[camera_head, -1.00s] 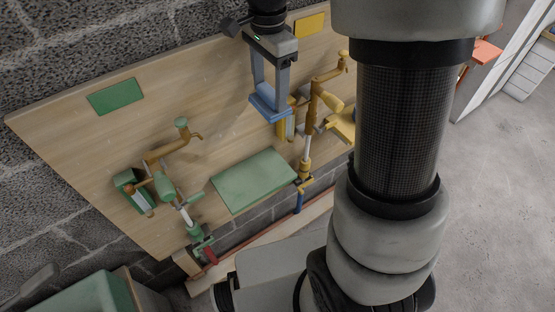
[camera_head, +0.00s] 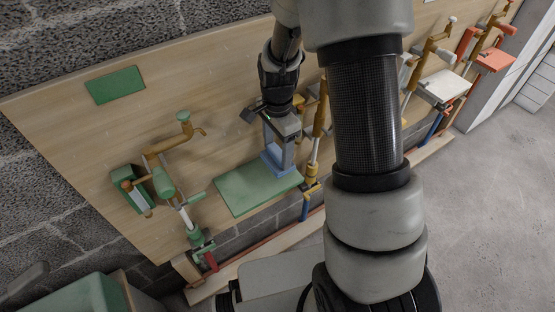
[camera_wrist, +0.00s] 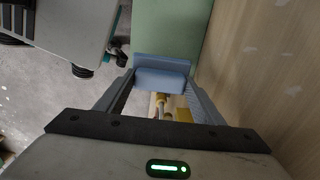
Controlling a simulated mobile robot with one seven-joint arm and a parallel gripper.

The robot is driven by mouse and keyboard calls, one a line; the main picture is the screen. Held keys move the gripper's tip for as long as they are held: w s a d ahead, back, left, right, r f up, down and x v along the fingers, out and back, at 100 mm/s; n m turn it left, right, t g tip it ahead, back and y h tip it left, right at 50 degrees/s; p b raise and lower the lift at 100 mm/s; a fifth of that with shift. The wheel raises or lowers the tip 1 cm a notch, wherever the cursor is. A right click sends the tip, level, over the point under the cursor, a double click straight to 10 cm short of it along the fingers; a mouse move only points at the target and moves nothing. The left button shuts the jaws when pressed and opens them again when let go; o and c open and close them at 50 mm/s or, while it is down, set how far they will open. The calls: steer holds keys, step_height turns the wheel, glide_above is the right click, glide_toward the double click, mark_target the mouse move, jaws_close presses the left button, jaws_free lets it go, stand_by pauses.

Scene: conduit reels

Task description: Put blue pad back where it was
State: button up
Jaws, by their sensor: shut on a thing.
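My gripper (camera_head: 279,158) is shut on the blue pad (camera_wrist: 162,78). In the wrist view the pad lies between the two fingertips (camera_wrist: 160,85), in front of a green panel (camera_wrist: 170,25). In the head view the blue pad (camera_head: 274,166) shows at the fingertips, at the upper right edge of the green shelf-like panel (camera_head: 250,190). I cannot tell whether the pad touches this panel.
A wooden board (camera_head: 80,160) on a block wall carries clamp-like fixtures. A green and brown one (camera_head: 160,180) is left of the gripper; a yellow one (camera_head: 313,172) is close on its right, partly hidden by my arm. A white pad (camera_head: 443,88) and red pad (camera_head: 494,60) are farther right.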

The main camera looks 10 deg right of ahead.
mark_target(277, 159)
steer(key=shift+f+b, duration=0.35)
steer(key=shift+f, duration=1.55)
steer(key=shift+f, duration=0.15)
steer(key=o, duration=1)
steer(key=shift+o, duration=0.2)
